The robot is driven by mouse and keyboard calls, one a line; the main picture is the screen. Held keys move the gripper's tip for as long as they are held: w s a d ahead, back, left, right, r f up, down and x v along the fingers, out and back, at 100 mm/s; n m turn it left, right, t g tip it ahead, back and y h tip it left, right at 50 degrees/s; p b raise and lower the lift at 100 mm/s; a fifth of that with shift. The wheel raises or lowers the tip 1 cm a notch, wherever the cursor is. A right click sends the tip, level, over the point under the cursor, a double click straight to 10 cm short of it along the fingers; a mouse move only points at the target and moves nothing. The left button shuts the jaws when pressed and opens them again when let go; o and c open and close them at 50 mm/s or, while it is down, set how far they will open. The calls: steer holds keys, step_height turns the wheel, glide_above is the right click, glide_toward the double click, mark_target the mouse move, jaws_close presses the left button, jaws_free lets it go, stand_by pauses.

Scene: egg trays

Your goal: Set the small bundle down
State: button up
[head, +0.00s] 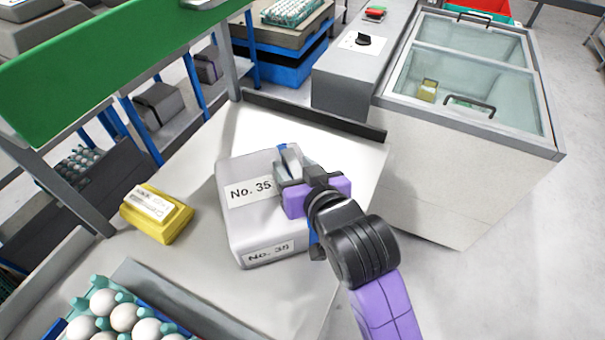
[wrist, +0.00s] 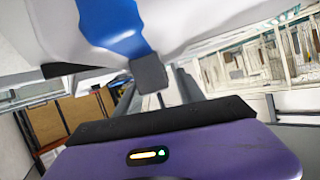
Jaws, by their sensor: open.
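A pale grey-white bundle (head: 235,215) with "No. 35" labels stands upright on the light worktop (head: 275,130) in the head view. A blue strap (head: 291,158) shows at its right side, by my gripper. My gripper (head: 290,170) is open at the bundle's upper right, with its fingers close to the strap; I cannot tell whether they touch it. My wrist hides part of the bundle's right side.
A yellow carton (head: 172,226) lies left of the bundle. A teal tray of white eggs (head: 67,332) is at the front left. A dark raised edge (head: 310,116) runs along the worktop's back. A glass-topped chest freezer (head: 465,185) stands right. Worktop behind the bundle is clear.

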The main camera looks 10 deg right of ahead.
steer(key=p+v, duration=0.1)
steer(key=v, duration=1)
steer(key=shift+s+r, duration=0.2)
steer(key=shift+s, duration=0.15)
steer(key=shift+d+f, duration=0.1)
steer(key=shift+d, duration=0.1)
steer(key=s+d+f+h, duration=0.1)
steer(key=s+d+f, duration=0.3)
steer(key=s, duration=0.2)
steer(key=s+d+f, duration=0.4)
steer(key=s+f, duration=0.1)
steer(key=s, duration=0.2)
steer(key=s+d+r+m+t+h, duration=0.1)
steer(key=s+d, duration=0.3)
steer(key=s, duration=1)
steer(key=shift+d+r+t+h, duration=0.3)
steer(key=shift+r+h, duration=0.1)
steer(key=shift+h, duration=0.2)
